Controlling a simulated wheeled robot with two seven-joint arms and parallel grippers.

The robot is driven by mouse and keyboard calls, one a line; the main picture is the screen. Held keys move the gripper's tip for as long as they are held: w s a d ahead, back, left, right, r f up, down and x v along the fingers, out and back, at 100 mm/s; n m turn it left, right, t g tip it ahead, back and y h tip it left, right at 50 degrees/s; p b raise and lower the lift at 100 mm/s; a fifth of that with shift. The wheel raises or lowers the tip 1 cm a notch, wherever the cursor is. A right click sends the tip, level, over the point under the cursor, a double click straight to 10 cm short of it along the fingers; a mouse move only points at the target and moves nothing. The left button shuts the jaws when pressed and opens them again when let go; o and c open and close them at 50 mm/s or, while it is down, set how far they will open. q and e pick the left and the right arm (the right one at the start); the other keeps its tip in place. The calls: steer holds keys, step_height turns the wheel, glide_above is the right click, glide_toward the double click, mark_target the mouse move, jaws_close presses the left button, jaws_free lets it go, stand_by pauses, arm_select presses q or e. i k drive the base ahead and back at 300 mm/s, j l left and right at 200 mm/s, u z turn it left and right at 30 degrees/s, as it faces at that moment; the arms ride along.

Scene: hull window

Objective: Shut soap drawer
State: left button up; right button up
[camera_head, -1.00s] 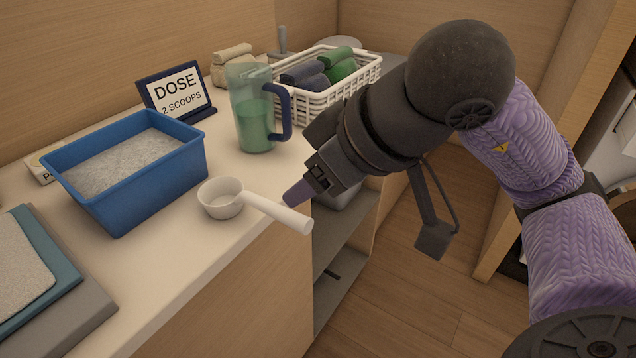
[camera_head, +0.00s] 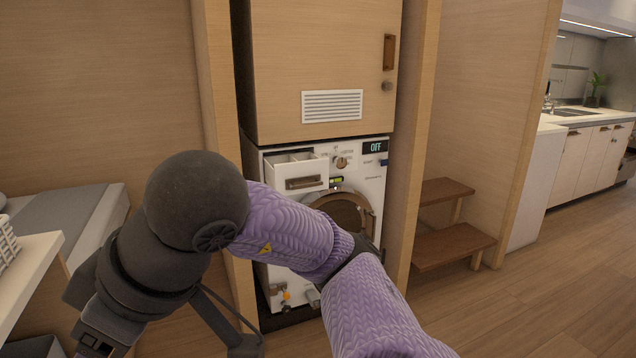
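The soap drawer (camera_head: 303,183) is at the upper left of the white washing machine's front (camera_head: 372,178). It is pulled out, with its compartments showing from above and a brown handle on its face. My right arm's purple sleeve crosses in front of the machine below the drawer. My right gripper (camera_head: 97,342) is at the bottom left, well apart from the drawer. Its fingertips are cut off by the picture's edge, so I cannot tell whether it is open or shut. My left gripper is not in view.
The machine's round door (camera_head: 346,208) is partly hidden by my arm. A wooden cabinet (camera_head: 320,60) with a vent stands above the machine. Wooden steps (camera_head: 455,244) are to the right, with open floor (camera_head: 530,300) in front. The counter's edge (camera_head: 32,275) is at the left.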

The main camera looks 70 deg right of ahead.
mark_target(298, 173)
steer(key=z, duration=2.25)
